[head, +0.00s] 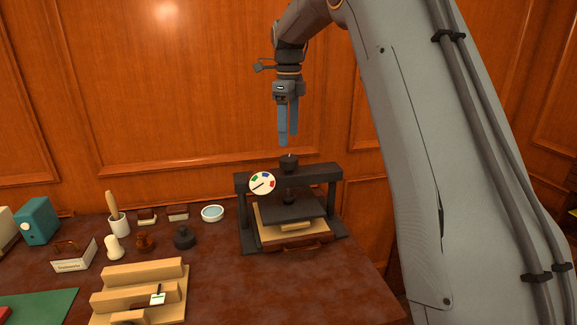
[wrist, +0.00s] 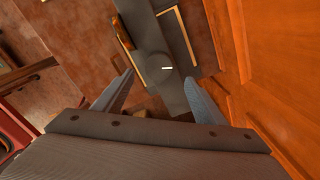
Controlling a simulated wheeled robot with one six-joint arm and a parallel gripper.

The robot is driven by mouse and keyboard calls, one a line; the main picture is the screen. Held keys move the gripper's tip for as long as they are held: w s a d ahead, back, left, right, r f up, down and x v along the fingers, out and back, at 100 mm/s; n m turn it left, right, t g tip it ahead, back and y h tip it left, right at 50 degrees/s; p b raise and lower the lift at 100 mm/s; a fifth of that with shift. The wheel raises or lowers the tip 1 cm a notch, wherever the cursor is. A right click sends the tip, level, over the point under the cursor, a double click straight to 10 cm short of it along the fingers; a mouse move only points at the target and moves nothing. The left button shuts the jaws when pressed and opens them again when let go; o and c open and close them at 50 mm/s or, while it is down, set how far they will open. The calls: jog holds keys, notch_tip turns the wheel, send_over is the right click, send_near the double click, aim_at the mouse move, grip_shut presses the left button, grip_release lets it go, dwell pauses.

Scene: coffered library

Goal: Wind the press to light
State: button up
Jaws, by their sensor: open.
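The dark press (head: 290,205) stands at the right of the desk, with a round black knob (head: 289,162) on top of its crossbar. A white dial (head: 262,183) with blue, green and red marks and a black needle is on the front left of the crossbar; the needle points to the lower left, away from the coloured marks. A brown book and pale boards lie under the platen. My gripper (head: 288,142) is open and empty, pointing down just above the knob. In the wrist view the knob (wrist: 160,68), with a white line on it, lies ahead between the blue fingers (wrist: 160,95).
A wooden stepped stand (head: 140,290) with a small tagged tool, a white bowl (head: 212,213), a black weight (head: 184,237) and a brush pot (head: 118,226) stand to the left. The panelled wall is close behind the press. The desk front, right of the stand, is clear.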

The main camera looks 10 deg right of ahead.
aim_at(288, 157)
jog(key=n, duration=0.7)
jog(key=shift+p, duration=0.35)
jog(key=n, duration=0.7)
jog(key=shift+r+p, duration=0.1)
jog(key=shift+p, duration=0.25)
jog(key=n, duration=0.7)
jog(key=shift+p, duration=0.3)
jog(key=n, duration=0.5)
jog(key=shift+n, duration=0.4)
jog(key=shift+f+p, duration=1.7)
jog(key=shift+f, duration=2.25)
jog(key=c, duration=1.1)
jog(key=shift+o, duration=0.3)
